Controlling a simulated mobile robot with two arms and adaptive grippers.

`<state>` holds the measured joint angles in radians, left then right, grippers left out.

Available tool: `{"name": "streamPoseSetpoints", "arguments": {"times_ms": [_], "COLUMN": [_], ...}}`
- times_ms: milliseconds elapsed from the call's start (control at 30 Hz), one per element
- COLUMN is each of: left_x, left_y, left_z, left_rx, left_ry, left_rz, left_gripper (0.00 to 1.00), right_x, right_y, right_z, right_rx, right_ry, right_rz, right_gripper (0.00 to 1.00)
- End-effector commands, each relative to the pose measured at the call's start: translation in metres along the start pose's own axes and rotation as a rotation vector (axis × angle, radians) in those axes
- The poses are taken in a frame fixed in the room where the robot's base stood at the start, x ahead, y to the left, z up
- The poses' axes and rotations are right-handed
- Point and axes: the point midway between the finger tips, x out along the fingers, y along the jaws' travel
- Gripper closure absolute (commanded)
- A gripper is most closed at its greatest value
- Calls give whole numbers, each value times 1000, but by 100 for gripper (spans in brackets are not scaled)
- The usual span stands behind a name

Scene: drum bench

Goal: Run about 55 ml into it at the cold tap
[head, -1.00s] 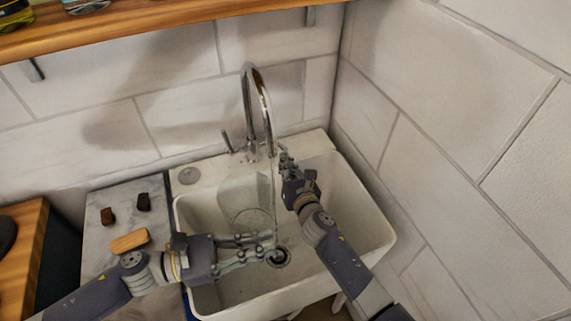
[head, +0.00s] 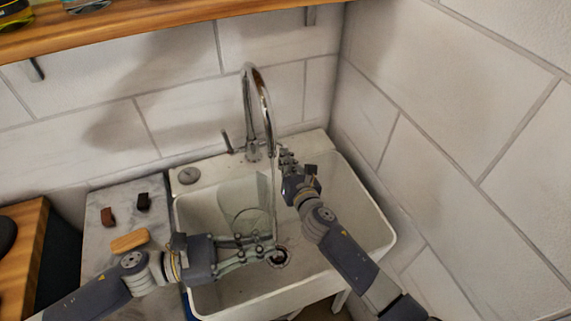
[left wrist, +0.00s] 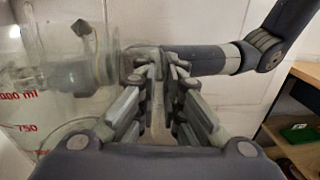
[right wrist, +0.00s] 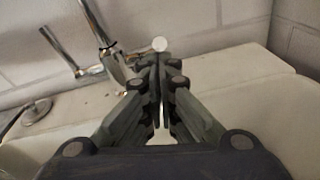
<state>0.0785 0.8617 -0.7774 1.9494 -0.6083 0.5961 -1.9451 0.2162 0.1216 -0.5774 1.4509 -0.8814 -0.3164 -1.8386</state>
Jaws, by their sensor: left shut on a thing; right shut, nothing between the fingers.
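My left gripper (head: 272,246) is shut on the beaker's side. A thin pale line runs down below the spout; I cannot tell whether it is water or the glass edge. The water level is not readable. My right gripper (head: 284,152) is shut and empty, right of the spout. In the right wrist view a small pale round end (right wrist: 160,44) shows just beyond its fingertips; contact is unclear.
The white sink (head: 375,225) surrounds the beaker, with its drain (head: 280,258) near the left fingertips. A thin lever (head: 227,141) stands left of the tap. Tiled walls close in behind and right. Small blocks lie on the marble counter (head: 100,180) at left.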

Motion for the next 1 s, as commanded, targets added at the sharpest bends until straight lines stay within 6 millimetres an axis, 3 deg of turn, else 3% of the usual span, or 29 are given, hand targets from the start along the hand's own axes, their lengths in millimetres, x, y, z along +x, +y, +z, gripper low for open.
{"name": "streamPoseSetpoints", "arguments": {"times_ms": [600, 1000], "left_x": [0, 0], "left_y": [0, 0], "left_z": [1, 1], "left_rx": [2, 2], "left_ry": [-1, -1], "left_rz": [0, 0], "left_gripper": [100, 100], "right_x": [15, 37], "right_y": [11, 16], "right_z": [55, 78], "right_rx": [-2, -1], "right_ry": [-4, -1], "right_rz": [1, 0], "right_gripper": [100, 100]}}
